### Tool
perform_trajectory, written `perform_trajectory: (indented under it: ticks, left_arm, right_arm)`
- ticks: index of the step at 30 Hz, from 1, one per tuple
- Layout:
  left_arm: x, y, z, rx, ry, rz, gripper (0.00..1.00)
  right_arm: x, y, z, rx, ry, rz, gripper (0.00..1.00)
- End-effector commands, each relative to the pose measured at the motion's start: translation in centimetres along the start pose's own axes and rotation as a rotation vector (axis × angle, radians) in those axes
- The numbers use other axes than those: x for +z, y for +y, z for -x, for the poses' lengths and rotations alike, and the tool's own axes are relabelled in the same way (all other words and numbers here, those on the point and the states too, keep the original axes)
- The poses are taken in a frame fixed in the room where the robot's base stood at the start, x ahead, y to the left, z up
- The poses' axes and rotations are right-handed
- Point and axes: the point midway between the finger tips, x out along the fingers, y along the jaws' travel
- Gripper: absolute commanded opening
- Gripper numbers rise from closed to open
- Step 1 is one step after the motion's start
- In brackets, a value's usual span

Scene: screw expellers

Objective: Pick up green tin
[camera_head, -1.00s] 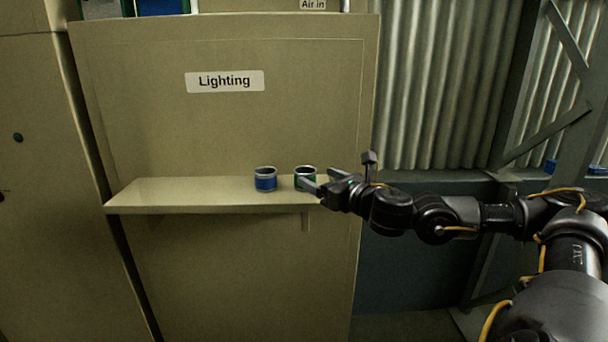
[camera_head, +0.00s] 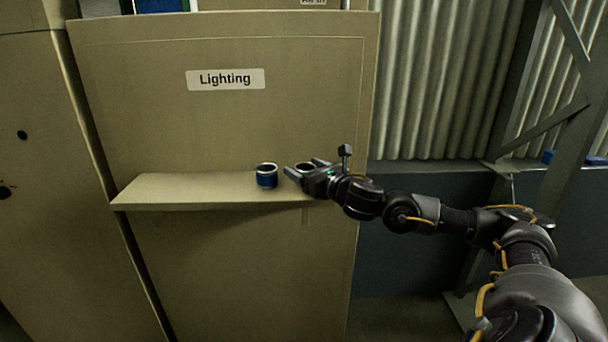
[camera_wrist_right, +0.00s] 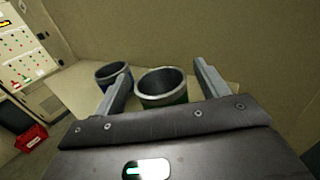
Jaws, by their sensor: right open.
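The green tin stands upright on the shelf (camera_head: 190,188). In the head view only its rim (camera_head: 304,167) shows behind my right gripper. In the right wrist view the green tin (camera_wrist_right: 163,88) stands between the two open fingers, its lower part hidden by the gripper body. My right gripper (camera_head: 299,168) is open, with its fingers reaching on either side of the tin. The blue tin (camera_head: 266,176) stands upright to the left, and in the wrist view (camera_wrist_right: 113,73) it is just outside the left finger. My left gripper is not in view.
A tan cabinet panel with a "Lighting" label (camera_head: 225,79) rises behind the shelf. The left part of the shelf is clear. A red bin (camera_wrist_right: 31,137) sits on the floor far left in the wrist view. A metal frame stands at the right.

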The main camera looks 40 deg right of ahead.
Motion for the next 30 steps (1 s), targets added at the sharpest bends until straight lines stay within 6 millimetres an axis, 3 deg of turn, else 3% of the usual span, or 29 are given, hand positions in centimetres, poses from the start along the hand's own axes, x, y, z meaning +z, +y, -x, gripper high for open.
perform_trajectory:
  ticks: [3, 14, 23, 30]
  left_arm:
    - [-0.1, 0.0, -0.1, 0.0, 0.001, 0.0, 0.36]
    - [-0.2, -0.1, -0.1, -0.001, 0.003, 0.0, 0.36]
    - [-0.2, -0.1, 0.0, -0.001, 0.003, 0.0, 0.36]
    - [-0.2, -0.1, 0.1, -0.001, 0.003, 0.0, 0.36]
  right_arm:
    - [0.0, 0.0, 0.0, 0.0, 0.0, 0.0, 0.72]
    - [0.0, 0.0, 0.1, 0.0, 0.0, 0.0, 0.26]
    - [0.3, 0.0, 0.0, 0.0, -0.001, 0.0, 0.26]
    - [3.2, 0.0, 0.0, 0.0, -0.007, 0.001, 0.26]
